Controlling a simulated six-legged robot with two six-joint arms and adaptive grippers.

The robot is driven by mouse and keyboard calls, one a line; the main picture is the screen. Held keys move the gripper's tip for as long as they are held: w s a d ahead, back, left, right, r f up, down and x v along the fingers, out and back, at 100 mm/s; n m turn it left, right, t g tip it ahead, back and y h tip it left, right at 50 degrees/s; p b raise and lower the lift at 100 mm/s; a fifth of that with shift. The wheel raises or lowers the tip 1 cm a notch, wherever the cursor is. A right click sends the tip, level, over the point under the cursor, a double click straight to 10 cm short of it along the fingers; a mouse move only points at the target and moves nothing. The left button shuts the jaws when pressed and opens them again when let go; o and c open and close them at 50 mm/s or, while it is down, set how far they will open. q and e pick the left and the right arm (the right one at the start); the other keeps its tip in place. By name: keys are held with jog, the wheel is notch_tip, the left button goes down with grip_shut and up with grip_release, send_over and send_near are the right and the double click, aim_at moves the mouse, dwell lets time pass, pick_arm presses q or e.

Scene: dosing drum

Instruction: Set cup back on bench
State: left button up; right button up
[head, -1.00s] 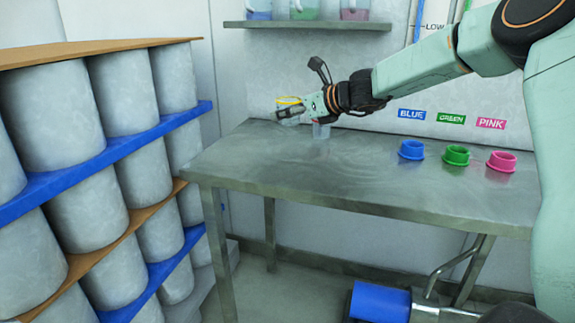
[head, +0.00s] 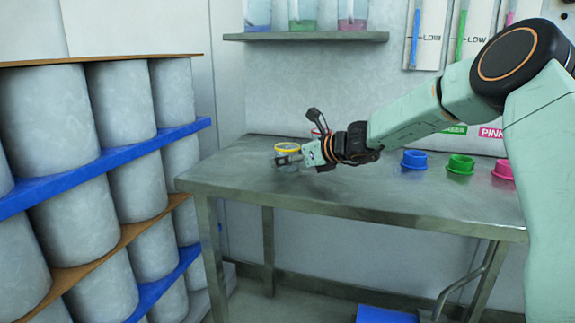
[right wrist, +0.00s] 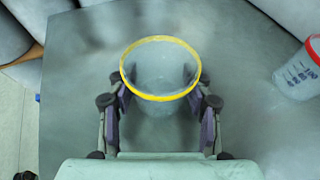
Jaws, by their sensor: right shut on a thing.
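A clear cup with a yellow rim (right wrist: 160,98) is between the fingers of my right gripper (right wrist: 160,105) in the right wrist view. In the head view the cup (head: 287,147) is upright at the left end of the steel bench (head: 350,195), and my right gripper (head: 291,157) is shut on it. The cup's base is at or close to the bench top; I cannot tell whether it touches. My left gripper is not in view.
A second clear cup with a red rim (right wrist: 314,47) stands to the right of the held cup. Stacked grey drums (head: 125,95) stand at left. The bench front is clear.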

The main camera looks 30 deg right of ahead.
jog(key=shift+s, duration=0.15)
jog(key=o, duration=1.2)
jog(key=shift+c, duration=0.2)
